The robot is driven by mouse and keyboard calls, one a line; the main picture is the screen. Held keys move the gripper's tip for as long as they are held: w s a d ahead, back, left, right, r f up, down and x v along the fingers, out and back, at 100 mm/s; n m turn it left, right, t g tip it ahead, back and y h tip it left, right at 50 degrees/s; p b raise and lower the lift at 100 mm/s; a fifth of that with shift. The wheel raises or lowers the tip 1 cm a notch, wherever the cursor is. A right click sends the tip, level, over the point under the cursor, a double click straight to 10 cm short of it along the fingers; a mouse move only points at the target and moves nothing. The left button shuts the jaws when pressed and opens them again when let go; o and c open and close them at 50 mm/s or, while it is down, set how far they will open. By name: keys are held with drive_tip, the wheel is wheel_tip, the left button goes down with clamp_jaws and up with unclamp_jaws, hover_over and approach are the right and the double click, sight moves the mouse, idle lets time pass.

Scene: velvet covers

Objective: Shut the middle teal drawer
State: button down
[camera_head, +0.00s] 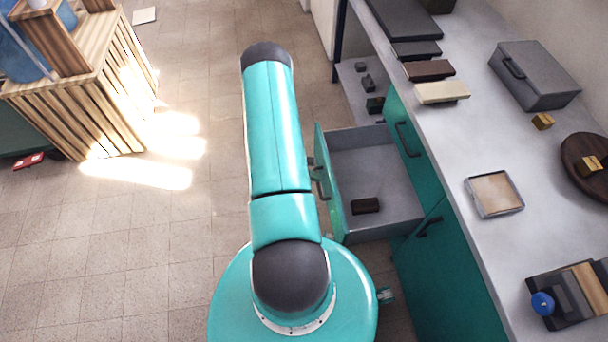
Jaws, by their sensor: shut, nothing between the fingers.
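The teal drawer (328,195) is pulled out to the left from the teal cabinet under the counter. Its grey inside shows, with a bare floor (375,175) and a small dark brown block (366,206) lying in it. The drawer's front faces left and carries a handle (319,180). My teal arm rises in the picture just left of the drawer front and covers a little of the handle's surroundings. My gripper cannot be made out in this view.
The grey counter (455,150) holds a grey box (535,75), a shallow tray (494,194), a round dark board (585,165) and several blocks. A shelf with small dark blocks (368,82) lies beyond the drawer. A slatted wooden crate (90,95) stands at left; tiled floor between is clear.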

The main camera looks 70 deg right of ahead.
drive_tip(key=shift+s+d, duration=0.3)
drive_tip(key=shift+s, duration=0.2)
drive_tip(key=shift+s+d, duration=0.25)
drive_tip(key=shift+s, duration=0.25)
drive_tip(key=s+d, duration=0.6)
drive_tip(key=s, duration=0.4)
drive_tip(key=s+d, duration=0.6)
drive_tip(key=s, duration=0.5)
drive_tip(key=shift+d, duration=0.25)
